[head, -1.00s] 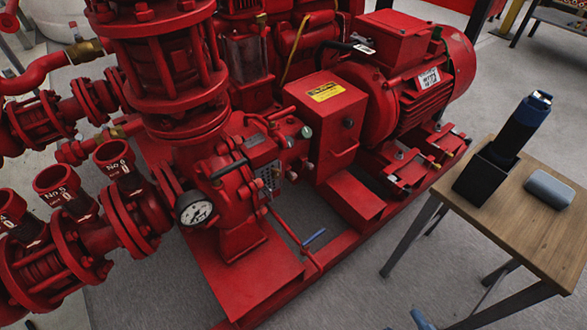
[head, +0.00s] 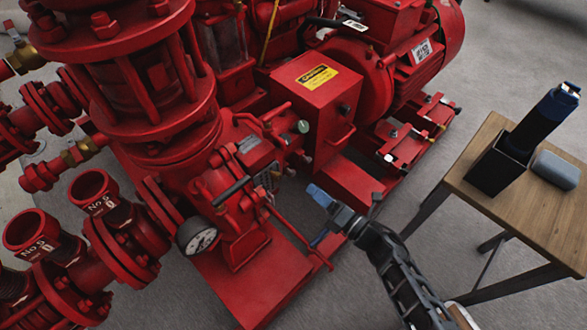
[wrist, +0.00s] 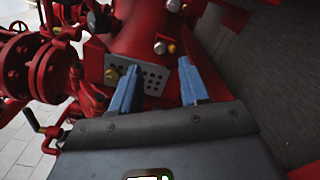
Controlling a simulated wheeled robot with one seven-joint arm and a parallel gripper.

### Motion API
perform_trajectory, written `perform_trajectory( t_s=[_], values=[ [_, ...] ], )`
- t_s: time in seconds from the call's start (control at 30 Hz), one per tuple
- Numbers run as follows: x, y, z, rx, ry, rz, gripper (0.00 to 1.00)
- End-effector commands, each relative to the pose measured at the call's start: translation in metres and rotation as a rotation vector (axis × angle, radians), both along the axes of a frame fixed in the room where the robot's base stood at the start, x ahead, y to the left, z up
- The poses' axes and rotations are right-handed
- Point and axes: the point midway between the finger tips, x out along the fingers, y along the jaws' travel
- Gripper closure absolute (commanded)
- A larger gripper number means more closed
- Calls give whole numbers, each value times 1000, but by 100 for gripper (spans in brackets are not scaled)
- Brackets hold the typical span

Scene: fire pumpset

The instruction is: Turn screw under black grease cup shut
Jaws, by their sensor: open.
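My gripper (head: 321,215) is open and empty in the head view, its blue fingers in front of the red pump's bearing housing. In the wrist view my gripper (wrist: 157,68) has its two fingers apart, with a perforated plate (wrist: 152,80) of the pump beyond them. Small screw-like fittings show on the housing there: a silvery one (wrist: 160,47) between the fingers and a brass one (wrist: 112,75) at the left finger. I cannot tell which one is the screw under the black grease cup. A greenish round cap (head: 303,126) shows on the housing in the head view.
A pressure gauge (head: 198,236) and a black bar handle (head: 231,190) stick out left of my gripper. A red box with a yellow label (head: 315,77) stands behind. A wooden table (head: 525,213) with a black holder and a grey case is at the right. Grey floor lies between.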

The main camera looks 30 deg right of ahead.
Motion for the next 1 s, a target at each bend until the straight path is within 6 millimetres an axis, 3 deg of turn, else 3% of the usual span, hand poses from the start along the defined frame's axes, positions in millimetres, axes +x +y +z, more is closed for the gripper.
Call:
perform_trajectory(
  t_s=[0.53,0.97,1.0],
  values=[
    [66,20,-2,-7,-4,4,55],
    [75,24,0,-6,-2,2,55],
    [75,24,0,-6,-2,2,59]
  ],
)
